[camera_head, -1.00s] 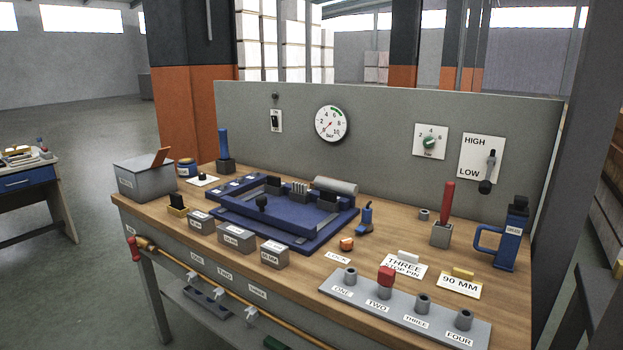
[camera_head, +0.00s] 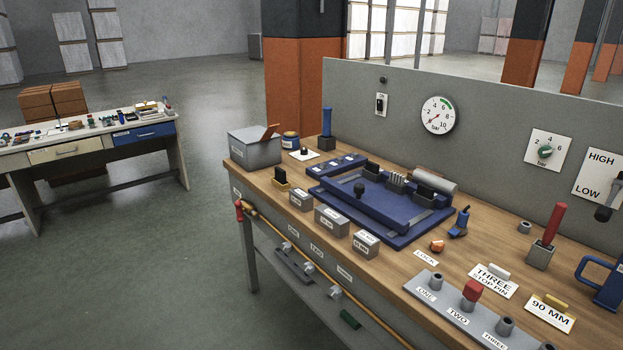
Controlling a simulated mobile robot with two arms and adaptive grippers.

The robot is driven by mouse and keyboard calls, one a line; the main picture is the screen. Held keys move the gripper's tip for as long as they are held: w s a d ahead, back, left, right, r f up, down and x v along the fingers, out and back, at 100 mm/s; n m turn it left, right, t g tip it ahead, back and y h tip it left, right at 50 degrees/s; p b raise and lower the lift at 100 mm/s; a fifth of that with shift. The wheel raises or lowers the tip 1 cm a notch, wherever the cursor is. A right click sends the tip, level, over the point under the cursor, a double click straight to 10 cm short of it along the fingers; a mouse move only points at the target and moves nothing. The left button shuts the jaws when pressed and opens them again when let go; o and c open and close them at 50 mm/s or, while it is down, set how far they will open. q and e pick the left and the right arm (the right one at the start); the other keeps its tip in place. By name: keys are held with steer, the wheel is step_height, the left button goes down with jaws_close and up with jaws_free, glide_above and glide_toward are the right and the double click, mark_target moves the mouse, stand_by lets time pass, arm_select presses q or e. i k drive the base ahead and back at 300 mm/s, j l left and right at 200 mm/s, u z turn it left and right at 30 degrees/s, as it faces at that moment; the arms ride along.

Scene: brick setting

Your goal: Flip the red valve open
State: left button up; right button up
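A small red valve handle (camera_head: 239,210) sits at the left end of an orange-brown pipe (camera_head: 300,262) along the front of the workbench, by its left corner. It looks roughly upright; whether it is open or shut is too small to tell. Neither of my grippers is in view.
The wooden workbench (camera_head: 393,262) carries a blue fixture (camera_head: 385,215), grey boxes and a grey block with numbered posts (camera_head: 443,300). A red-handled lever (camera_head: 552,222) stands at the right. A second table (camera_head: 85,138) is at the left. Open floor (camera_head: 130,270) lies between them.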

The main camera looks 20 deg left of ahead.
mark_target(238, 204)
steer(key=i+j, duration=0.25)
steer(key=j, duration=0.2)
steer(key=i+j, duration=0.25)
steer(key=j, duration=0.2)
steer(key=i+j+u, duration=0.1)
steer(key=j, duration=0.4)
steer(key=i+j, duration=0.35)
steer(key=j+u, duration=0.05)
steer(key=j, duration=0.05)
